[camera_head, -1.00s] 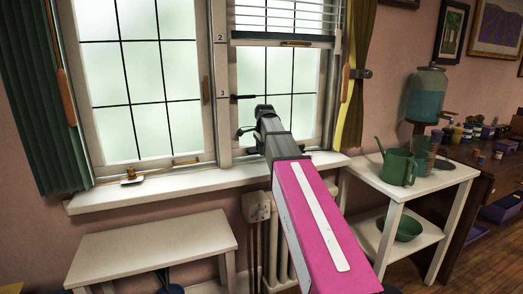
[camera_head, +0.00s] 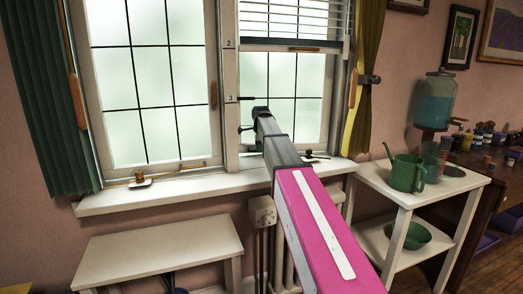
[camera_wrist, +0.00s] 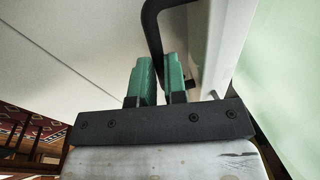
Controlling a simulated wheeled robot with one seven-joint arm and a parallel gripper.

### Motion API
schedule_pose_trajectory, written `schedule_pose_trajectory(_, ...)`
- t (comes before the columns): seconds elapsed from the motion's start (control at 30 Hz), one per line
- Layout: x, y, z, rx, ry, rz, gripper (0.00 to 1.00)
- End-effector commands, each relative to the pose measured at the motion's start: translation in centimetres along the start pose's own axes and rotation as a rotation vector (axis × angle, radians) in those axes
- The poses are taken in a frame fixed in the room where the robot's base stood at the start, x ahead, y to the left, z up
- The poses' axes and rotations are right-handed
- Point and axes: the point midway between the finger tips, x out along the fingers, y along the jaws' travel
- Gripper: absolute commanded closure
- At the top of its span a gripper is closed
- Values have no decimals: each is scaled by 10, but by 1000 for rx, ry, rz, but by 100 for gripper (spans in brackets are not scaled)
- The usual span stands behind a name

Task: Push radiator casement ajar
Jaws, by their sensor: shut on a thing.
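The radiator casement (camera_head: 308,80) is the right-hand window, with frosted panes above the radiator (camera_head: 288,268). Its black handle (camera_wrist: 153,30) rises between the green fingertips of my gripper (camera_wrist: 160,78) in the wrist view. The gripper is shut on this handle. In the head view my gripper (camera_head: 258,112) is at the casement's left edge, and its own arm hides the fingertips and part of the lower pane. I cannot tell whether the casement stands away from its frame.
A white sill (camera_head: 210,188) runs under both windows. A white bench (camera_head: 165,250) stands at the left. A white stand (camera_head: 440,184) with a green watering can (camera_head: 406,172) is at the right. A blind (camera_head: 290,27) covers the casement's top.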

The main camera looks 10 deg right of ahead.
Motion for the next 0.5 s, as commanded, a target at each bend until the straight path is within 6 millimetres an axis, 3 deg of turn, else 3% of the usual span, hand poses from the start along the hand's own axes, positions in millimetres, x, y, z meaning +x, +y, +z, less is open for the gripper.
schedule_pose_trajectory(0.07, -1, 0, -1, 0, 1, -1, 100)
schedule_pose_trajectory(0.1, -1, 0, 0, 0, 1, -1, 81)
schedule_pose_trajectory(0.17, -1, 0, 0, 0, 1, -1, 62)
schedule_pose_trajectory(0.5, -3, 0, 0, -1, 1, 0, 62)
